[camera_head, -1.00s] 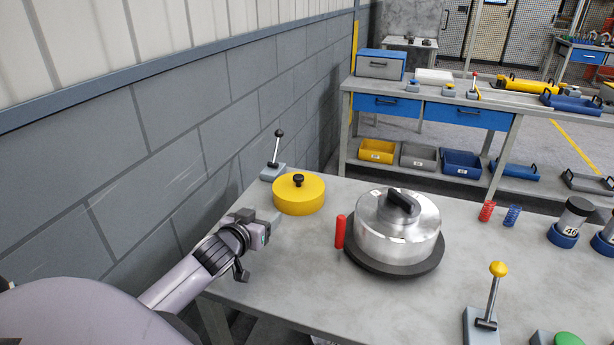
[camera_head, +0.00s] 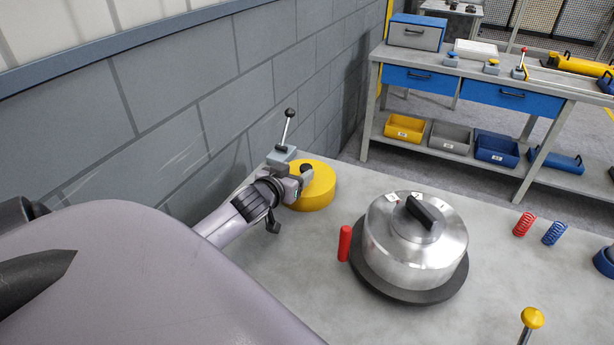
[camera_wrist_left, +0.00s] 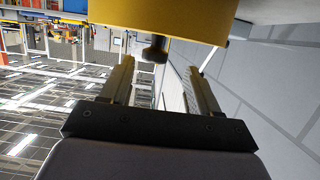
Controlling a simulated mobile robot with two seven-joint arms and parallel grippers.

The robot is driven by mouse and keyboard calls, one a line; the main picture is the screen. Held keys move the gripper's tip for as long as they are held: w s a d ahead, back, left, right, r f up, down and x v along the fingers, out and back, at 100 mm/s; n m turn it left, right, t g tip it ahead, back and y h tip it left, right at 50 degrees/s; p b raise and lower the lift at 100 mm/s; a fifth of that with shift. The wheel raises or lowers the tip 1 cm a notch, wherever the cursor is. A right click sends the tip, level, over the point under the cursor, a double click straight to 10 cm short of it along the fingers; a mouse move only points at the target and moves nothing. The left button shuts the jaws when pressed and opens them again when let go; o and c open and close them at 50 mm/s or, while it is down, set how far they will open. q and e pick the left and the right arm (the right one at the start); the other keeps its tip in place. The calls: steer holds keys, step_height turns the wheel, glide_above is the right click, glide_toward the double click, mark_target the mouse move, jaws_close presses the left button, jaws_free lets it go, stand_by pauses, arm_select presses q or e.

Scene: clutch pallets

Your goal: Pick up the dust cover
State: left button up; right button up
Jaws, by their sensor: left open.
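The dust cover, a yellow round cover (camera_head: 316,194) with a black knob (camera_head: 306,169) on top, sits on the grey workbench near the wall. My left gripper (camera_head: 300,175) is at the knob and partly hides the cover. In the left wrist view the yellow cover (camera_wrist_left: 170,17) fills the top and its dark knob (camera_wrist_left: 155,49) shows between the tips of my two open fingers (camera_wrist_left: 162,68). I cannot tell whether a finger touches the knob. My right gripper is not in view.
A lever switch (camera_head: 284,140) stands right behind the cover, close to the block wall (camera_head: 170,110). To the right are a red cylinder (camera_head: 344,243) and a metal housing (camera_head: 420,245) on a dark round base. Red and blue springs stand farther right. The bench between is clear.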

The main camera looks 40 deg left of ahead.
mark_target(305, 167)
arm_select(q)
steer(key=x, duration=0.3)
steer(key=shift+w+d, duration=0.25)
steer(key=shift+w, duration=0.2)
steer(key=shift+x, duration=0.8)
jaws_close()
steer(key=shift+r, duration=0.1)
